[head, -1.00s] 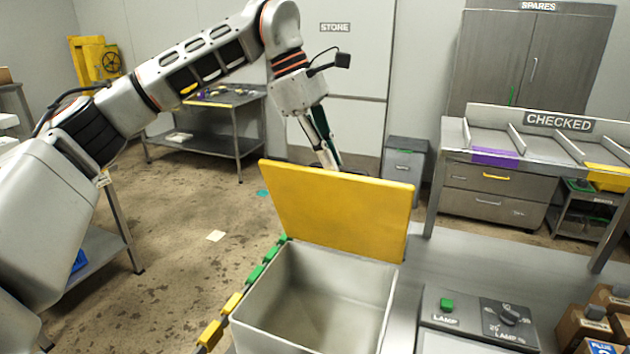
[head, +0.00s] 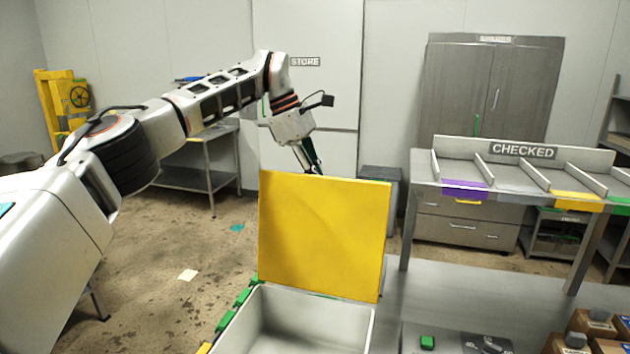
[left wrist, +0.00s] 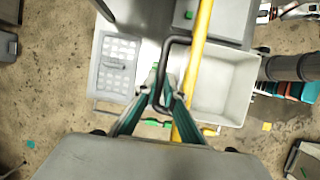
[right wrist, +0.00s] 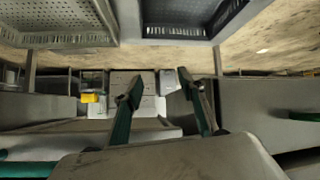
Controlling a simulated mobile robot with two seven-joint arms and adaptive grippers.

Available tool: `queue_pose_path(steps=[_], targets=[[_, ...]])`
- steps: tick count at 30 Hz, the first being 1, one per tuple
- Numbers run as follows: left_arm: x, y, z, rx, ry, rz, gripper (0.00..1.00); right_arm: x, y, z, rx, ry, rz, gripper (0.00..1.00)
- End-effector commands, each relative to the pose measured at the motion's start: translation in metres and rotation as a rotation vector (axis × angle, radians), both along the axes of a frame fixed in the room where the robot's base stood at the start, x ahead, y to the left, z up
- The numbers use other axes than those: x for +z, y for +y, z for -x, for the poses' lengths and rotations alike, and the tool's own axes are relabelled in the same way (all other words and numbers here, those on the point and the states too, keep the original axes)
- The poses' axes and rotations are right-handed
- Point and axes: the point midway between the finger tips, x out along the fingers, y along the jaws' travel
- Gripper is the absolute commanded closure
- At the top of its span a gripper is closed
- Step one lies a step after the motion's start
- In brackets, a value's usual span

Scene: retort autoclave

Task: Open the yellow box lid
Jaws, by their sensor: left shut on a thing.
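The yellow lid (head: 322,235) stands about upright at the back edge of the open grey box (head: 300,318), and the box's empty inside shows. In the left wrist view the lid (left wrist: 199,45) is seen edge-on beside the box (left wrist: 222,88), with a dark bent handle (left wrist: 172,42) on its face. My left gripper (left wrist: 164,102) is shut on this handle; in the head view its fingertips are partly hidden behind the lid. My right gripper (right wrist: 160,88) is open and empty, seen only in its wrist view.
Green and yellow clips (head: 237,301) line the box's left rim. A lamp panel (head: 455,340) and small cartons (head: 590,325) sit right of the box. The CHECKED rack (head: 520,150) stands behind them. Open floor lies left of the box.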

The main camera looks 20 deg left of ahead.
Motion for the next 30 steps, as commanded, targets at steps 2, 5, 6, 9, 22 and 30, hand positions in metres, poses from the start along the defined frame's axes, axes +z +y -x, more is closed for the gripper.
queue_pose_path(steps=[2,5,6,9,22,30], targets=[[-0.0127,0.0005,-0.0055,-0.005,-0.004,-0.016,1.0,-0.001,-0.0004,-0.0001,-0.001,0.0,0.001,0.6],[-0.0134,0.0013,-0.0072,-0.003,-0.004,-0.016,1.0,-0.0011,-0.0001,-0.0001,-0.002,0.0,-0.001,0.6],[-0.0134,0.0015,-0.0075,-0.003,-0.005,-0.016,1.0,-0.0011,0.0001,-0.0002,-0.003,0.0,-0.002,0.6],[-0.0137,0.0018,-0.0079,-0.002,-0.005,-0.016,1.0,-0.001,0.0007,-0.0003,-0.005,0.0,-0.003,0.6],[-0.0141,0.0021,-0.0078,-0.001,-0.004,-0.018,0.74,-0.0004,0.0036,-0.0009,-0.01,0.0,-0.011,0.6],[-0.0084,0.0033,-0.0071,-0.001,-0.006,-0.019,0.74,-0.0013,0.0017,-0.0004,-0.004,0.001,-0.005,0.6]])
